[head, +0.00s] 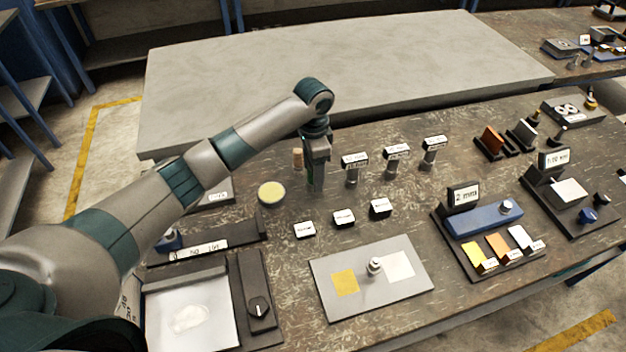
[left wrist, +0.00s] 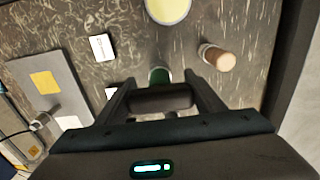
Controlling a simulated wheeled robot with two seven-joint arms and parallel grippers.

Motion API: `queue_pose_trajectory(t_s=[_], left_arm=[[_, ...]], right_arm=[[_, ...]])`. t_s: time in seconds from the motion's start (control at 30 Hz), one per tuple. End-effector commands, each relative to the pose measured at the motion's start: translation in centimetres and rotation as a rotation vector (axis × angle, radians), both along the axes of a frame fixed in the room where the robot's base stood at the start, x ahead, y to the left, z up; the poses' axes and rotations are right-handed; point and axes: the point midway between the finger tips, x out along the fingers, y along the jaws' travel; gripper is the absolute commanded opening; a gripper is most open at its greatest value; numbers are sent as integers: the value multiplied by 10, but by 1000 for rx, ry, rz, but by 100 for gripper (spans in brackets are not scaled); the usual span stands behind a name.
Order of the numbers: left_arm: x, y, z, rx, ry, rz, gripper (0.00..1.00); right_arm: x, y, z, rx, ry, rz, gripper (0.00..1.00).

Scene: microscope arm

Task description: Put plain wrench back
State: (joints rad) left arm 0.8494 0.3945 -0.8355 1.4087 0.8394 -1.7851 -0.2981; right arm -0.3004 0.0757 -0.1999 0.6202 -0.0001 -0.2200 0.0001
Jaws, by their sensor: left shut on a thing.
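My left gripper (head: 316,186) points down over the middle of the table, beside a small tan-topped cylinder (head: 298,158) and left of the labelled posts. In the left wrist view its fingers (left wrist: 163,92) are shut on a dark thing (left wrist: 162,99). A green rounded part (left wrist: 160,75) shows just beyond it. Most of the held thing is hidden, and I cannot tell whether it is the plain wrench. The tan-topped cylinder also shows in the left wrist view (left wrist: 220,60), apart from the fingers. My right gripper is not in view.
Three labelled posts (head: 354,164) stand right of the gripper. Three small label blocks (head: 344,217) lie in front. A yellow disc (head: 271,193) lies to the left. A grey plate (head: 325,294) lies nearer. A blue block (head: 483,220) sits on a dark tray at right.

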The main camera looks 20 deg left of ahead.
Motion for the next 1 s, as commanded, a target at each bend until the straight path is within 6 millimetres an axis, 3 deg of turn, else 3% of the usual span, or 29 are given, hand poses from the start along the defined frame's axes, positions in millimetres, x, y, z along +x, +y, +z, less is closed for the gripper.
queue_pose_trajectory(t_s=[0.4,0.87,0.9,0.93,1.0], left_arm=[[-1,1,-36,1,1,2,21],[0,0,-42,1,-1,1,21],[0,1,-43,1,0,1,72],[0,1,-43,1,0,0,79],[0,1,-43,1,1,0,81]], right_arm=[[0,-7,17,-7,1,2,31],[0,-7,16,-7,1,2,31],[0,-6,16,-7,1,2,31],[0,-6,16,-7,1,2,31],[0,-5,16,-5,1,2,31]])
